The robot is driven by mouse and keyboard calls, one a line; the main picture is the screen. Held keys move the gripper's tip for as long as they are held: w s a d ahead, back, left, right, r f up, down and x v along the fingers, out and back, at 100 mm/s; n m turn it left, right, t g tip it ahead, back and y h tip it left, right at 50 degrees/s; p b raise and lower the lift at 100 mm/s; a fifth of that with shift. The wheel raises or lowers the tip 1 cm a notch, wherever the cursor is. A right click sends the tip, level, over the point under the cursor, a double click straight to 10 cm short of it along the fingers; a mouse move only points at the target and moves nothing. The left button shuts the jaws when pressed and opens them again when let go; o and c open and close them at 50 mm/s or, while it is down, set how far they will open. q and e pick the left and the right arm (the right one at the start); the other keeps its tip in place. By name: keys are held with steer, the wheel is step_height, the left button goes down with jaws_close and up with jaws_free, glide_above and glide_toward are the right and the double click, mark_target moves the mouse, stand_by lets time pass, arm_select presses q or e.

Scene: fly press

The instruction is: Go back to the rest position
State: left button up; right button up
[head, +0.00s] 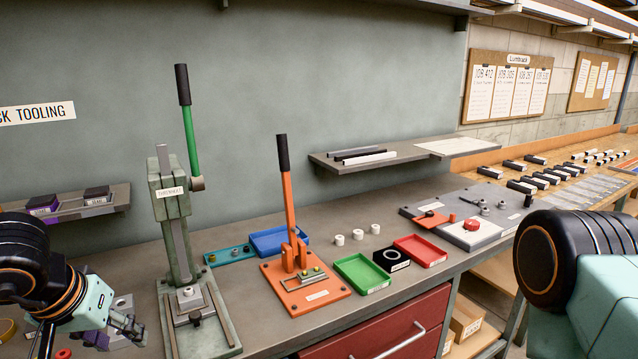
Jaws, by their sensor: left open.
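My left gripper (122,328) is at the lower left, low over the left end of the bench and left of the green press (172,215). Its jaws are open and I see nothing held between them. My right arm shows as a dark joint and a teal link at the right edge. My right gripper is out of the frame. The green press stands upright with its green lever (190,135) raised. The orange press (305,285) stands right of it, its orange lever (289,200) also raised.
A blue tray (280,241), green tray (362,273) and red tray (420,250) lie around the orange press. White cylinders (357,235) stand behind. A grey panel with a red button (472,224) is farther right. A shelf (400,157) juts from the wall.

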arm_select(q)
step_height(320, 180, down, 7)
steer(key=w+a+n+t+y+b, duration=0.1)
steer(key=a+n+t+y+b, duration=0.1)
steer(key=n+y+b, duration=0.15)
steer(key=s+d+f+g+h+b, duration=0.1)
steer(key=s+d+f+b, duration=0.15)
steer(key=f, duration=0.55)
steer(key=s+d+f+h+b, duration=0.1)
steer(key=s+d+f, duration=0.2)
steer(key=f, duration=0.4)
steer(key=s+d+f+m+g+b, duration=0.2)
steer(key=s+f+g, duration=0.1)
steer(key=s+f, duration=0.6)
steer(key=s+d+f+m+g+h+b, duration=0.1)
steer(key=s+d+f+m+g+b, duration=0.1)
steer(key=s+f, duration=0.7)
steer(key=s+d+m+b, duration=0.1)
steer(key=s, duration=0.1)
steer(key=shift+s+d+g, duration=0.3)
steer(key=shift+g, duration=0.1)
